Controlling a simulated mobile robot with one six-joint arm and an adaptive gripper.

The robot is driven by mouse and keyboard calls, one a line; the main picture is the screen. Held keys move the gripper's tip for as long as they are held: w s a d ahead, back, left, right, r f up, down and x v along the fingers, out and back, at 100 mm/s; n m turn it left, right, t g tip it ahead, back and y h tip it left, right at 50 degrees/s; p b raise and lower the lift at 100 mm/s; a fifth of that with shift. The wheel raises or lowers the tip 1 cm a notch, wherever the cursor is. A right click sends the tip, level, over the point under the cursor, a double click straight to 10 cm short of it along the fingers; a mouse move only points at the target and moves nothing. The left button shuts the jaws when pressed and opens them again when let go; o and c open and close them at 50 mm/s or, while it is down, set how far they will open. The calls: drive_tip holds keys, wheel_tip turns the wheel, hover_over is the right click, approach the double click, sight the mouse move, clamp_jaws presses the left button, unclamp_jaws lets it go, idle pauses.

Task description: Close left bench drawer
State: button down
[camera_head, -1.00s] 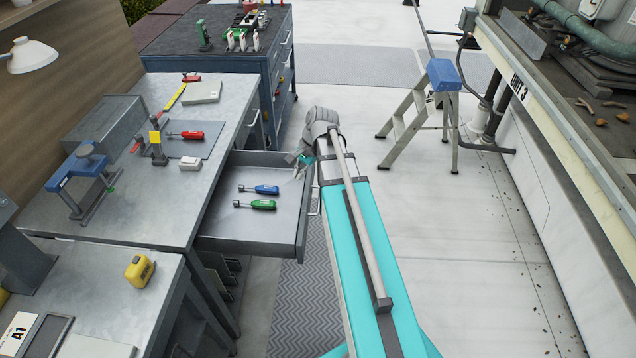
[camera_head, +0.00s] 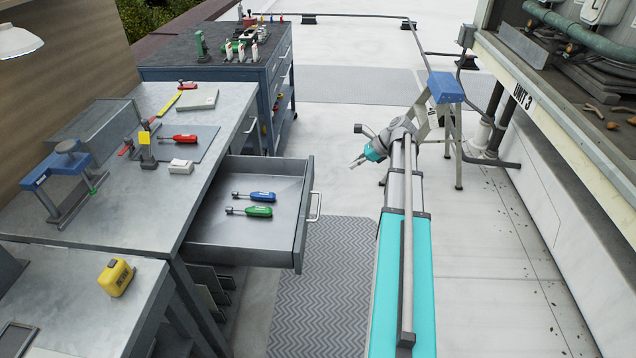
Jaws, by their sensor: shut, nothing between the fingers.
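The left bench drawer (camera_head: 292,243) is pulled out from the grey metal bench (camera_head: 120,222). Its handle (camera_head: 315,206) is on the right face. A blue-handled tool (camera_head: 260,197) and a green-handled tool (camera_head: 257,211) lie inside it. My gripper (camera_head: 353,164) is to the right of the drawer and apart from it, past the handle, with its fingers pointing left. It is shut and holds nothing.
A step ladder with a blue top (camera_head: 445,87) stands just right of my arm's end. A blue tool cabinet (camera_head: 270,95) is behind the bench. A grey chevron mat (camera_head: 320,285) lies on clear floor between the drawer and my arm.

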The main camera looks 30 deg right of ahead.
drive_tip(key=shift+a+f, duration=0.15)
drive_tip(key=w+a+r+b+x, duration=0.1)
drive_tip(key=r+b+x, duration=0.1)
drive_tip(key=b+x, duration=0.5)
drive_tip(key=shift+a+r+x, duration=0.2)
drive_tip(key=shift+r+x, duration=0.05)
drive_tip(key=shift+x, duration=2.75)
